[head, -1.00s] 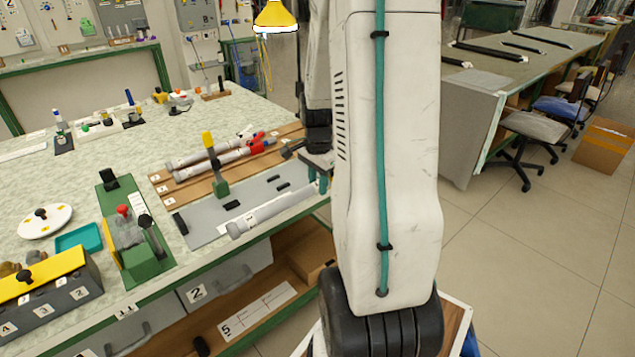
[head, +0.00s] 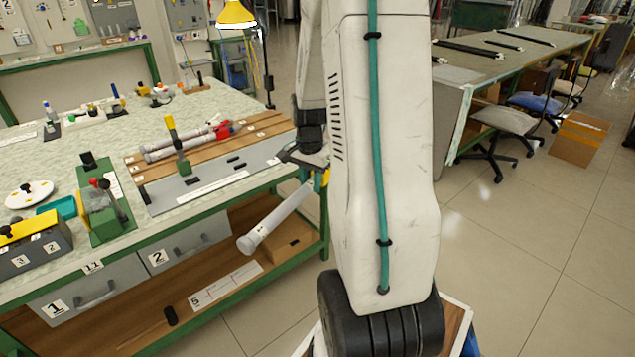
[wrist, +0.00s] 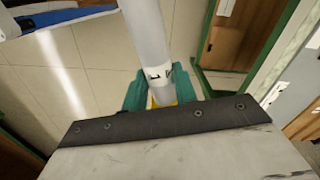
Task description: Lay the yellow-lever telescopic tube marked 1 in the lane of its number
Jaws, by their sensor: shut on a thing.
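My gripper (head: 316,172) is shut on the grey telescopic tube (head: 275,218), near its yellow lever (head: 324,178). The tube slants down to the left, in front of the bench's front edge and clear of the bench top. In the wrist view the teal fingers (wrist: 158,92) are on both sides of the tube (wrist: 147,32); its white label (wrist: 158,73) has a dark mark that looks like a 1. The brown lane board (head: 250,136) lies on the bench, left of my gripper. Its lane number labels are too small to read.
Two other grey tubes lie on the board's back part, one with a red lever (head: 223,130). Drawers (head: 185,243) are below.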

